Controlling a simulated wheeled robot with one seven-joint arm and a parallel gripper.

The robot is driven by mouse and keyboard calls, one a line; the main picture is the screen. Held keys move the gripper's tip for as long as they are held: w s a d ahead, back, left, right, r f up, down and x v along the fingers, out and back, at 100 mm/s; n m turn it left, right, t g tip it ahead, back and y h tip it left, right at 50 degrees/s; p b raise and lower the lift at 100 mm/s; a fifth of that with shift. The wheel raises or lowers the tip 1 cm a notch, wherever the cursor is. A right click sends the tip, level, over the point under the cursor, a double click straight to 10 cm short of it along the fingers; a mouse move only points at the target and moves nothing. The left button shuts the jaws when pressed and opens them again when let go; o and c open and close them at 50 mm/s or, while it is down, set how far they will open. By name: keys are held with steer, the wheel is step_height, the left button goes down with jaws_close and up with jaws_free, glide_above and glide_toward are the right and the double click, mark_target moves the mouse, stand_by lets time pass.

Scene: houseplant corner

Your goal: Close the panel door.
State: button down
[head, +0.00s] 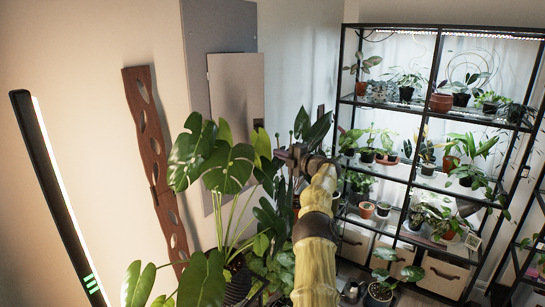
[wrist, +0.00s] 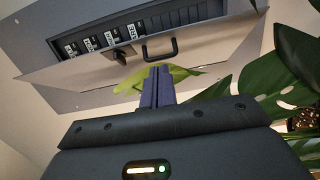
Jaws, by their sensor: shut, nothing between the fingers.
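The panel door (head: 236,90) is a plain pale sheet in front of a grey panel frame (head: 218,25) on the wall. In the wrist view the door (wrist: 205,56) stands ajar, with a gap showing labelled breakers (wrist: 100,40) inside the panel. A black handle (wrist: 160,48) and a small dark latch (wrist: 118,57) are on the door. My gripper (wrist: 160,68) is shut and empty, its fingertips just below the handle in the picture. I cannot tell whether they touch the door. In the head view my gripper (head: 290,156) is partly hidden among leaves.
A large monstera (head: 228,165) stands below and in front of the panel, its leaves close to my arm. A leaf (wrist: 190,73) shows behind my fingers. Plant shelves (head: 425,105) stand on the right. A brown wooden piece (head: 155,150) and a lit lamp bar (head: 55,190) are at left.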

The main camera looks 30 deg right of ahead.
steer(key=d+p, duration=0.2)
steer(key=p, duration=0.2)
steer(key=s+d+p, duration=0.1)
steer(key=d+p, duration=0.1)
steer(key=p, duration=0.2)
stand_by(0.4)
